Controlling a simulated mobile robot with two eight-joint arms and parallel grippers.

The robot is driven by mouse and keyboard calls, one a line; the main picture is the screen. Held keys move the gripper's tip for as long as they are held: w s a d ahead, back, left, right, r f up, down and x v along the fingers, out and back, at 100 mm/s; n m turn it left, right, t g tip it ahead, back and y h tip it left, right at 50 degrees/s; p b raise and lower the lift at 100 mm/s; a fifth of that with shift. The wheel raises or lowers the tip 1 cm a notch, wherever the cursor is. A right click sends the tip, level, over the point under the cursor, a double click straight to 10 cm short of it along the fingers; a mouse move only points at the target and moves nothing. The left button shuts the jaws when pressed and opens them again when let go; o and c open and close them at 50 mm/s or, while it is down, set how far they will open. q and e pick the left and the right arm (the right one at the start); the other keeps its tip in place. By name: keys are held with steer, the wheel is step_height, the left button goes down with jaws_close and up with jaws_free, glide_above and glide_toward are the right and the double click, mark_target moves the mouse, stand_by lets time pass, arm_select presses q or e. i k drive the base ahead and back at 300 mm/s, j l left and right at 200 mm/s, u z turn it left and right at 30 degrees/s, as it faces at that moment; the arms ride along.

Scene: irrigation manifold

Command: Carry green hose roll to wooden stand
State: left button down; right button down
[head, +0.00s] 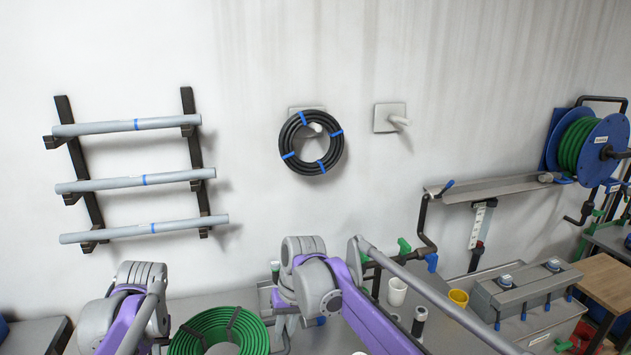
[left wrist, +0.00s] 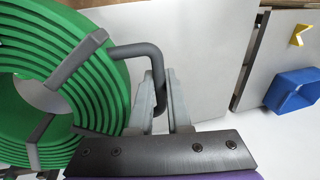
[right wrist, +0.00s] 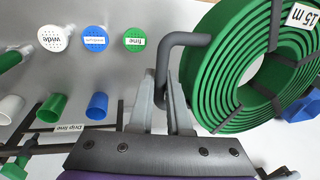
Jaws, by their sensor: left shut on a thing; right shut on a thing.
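The green hose roll (head: 252,328) is at the bottom of the head view, between my two arms, its lower part cut off. Dark straps cross it, and it has a grey bent handle on each side. My left gripper (left wrist: 161,100) is shut on one handle, beside the roll (left wrist: 112,88). My right gripper (right wrist: 160,100) is shut on the other handle, beside the roll (right wrist: 212,85) with its "15 m" label. In the head view my right gripper (head: 286,325) shows at the roll's right; the left fingers are hidden. The wooden stand (head: 610,281) is at the far right, its top partly visible.
A hose reel (head: 600,150) is at right. Pipes and a black coil (head: 288,135) hang on the wall.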

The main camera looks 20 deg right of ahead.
mark_target(610, 278)
steer(key=k+l, duration=0.1)
steer(key=l, duration=1)
steer(key=k+l, duration=0.15)
steer(key=l, duration=1.7)
steer(key=k+l, duration=0.15)
steer(key=l, duration=1.3)
steer(key=k, duration=0.05)
